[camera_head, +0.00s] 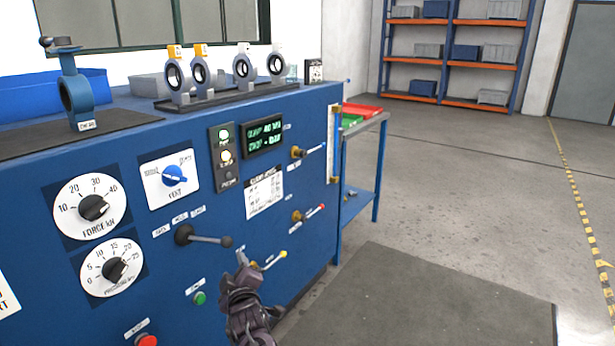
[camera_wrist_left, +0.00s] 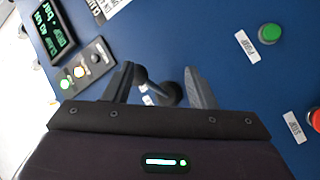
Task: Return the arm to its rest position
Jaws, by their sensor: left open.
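My left gripper (camera_head: 247,266) is in front of the blue test bench panel, at the lower middle of the head view. Its fingers are open. In the left wrist view the two fingers (camera_wrist_left: 160,84) stand apart, with a dark lever (camera_wrist_left: 168,94) seen between them against the panel. The same black lever (camera_head: 208,238) shows in the head view, pointing right, its ball end just left of and above the fingertips. Nothing is seen held. Whether the fingers touch the lever cannot be told. My right gripper is not in view.
Several butterfly valves stand on top. A side table (camera_head: 362,125) stands beyond. Open floor (camera_head: 470,210) lies to the right.

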